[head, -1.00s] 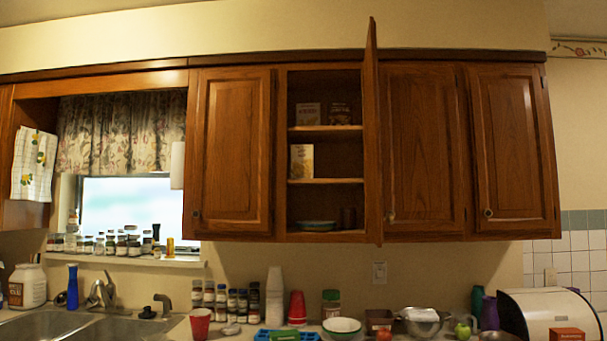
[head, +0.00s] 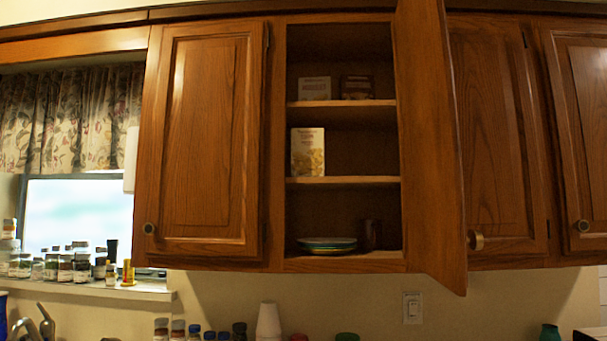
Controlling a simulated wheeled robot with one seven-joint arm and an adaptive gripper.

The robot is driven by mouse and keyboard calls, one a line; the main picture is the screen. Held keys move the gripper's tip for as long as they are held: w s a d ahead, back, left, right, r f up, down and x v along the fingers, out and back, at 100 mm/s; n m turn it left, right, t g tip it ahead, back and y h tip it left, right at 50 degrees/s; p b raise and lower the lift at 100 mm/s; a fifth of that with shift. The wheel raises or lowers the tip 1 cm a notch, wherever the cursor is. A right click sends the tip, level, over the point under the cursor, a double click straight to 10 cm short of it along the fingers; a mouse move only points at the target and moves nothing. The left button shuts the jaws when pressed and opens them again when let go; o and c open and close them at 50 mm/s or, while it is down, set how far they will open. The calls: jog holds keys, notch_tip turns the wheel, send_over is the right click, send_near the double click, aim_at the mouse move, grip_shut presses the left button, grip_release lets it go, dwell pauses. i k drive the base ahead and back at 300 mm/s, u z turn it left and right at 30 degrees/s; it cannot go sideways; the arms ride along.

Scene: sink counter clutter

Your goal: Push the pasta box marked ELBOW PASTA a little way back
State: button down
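A white and yellow box (head: 308,152) stands upright at the left of the cabinet's middle shelf (head: 345,180). It shows pasta-like pieces on its lower front, but its lettering is too small to read. On the shelf above (head: 345,103) stand a pale box (head: 314,88) at the left and a dark brown box (head: 356,87) beside it. I cannot tell for certain from the lettering which box is marked ELBOW PASTA. My gripper is not in view.
The cabinet door (head: 432,150) stands open on the right side of the opening. Stacked plates (head: 327,244) and a dark glass (head: 372,235) sit on the cabinet floor. The middle shelf is clear right of its box. Jars (head: 66,268) line the windowsill.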

aim_at(307, 145)
jog(key=z, duration=3.15)
jog(key=k, duration=2.65)
jog(key=u, duration=1.65)
jog(key=i, duration=1)
jog(key=u, duration=0.05)
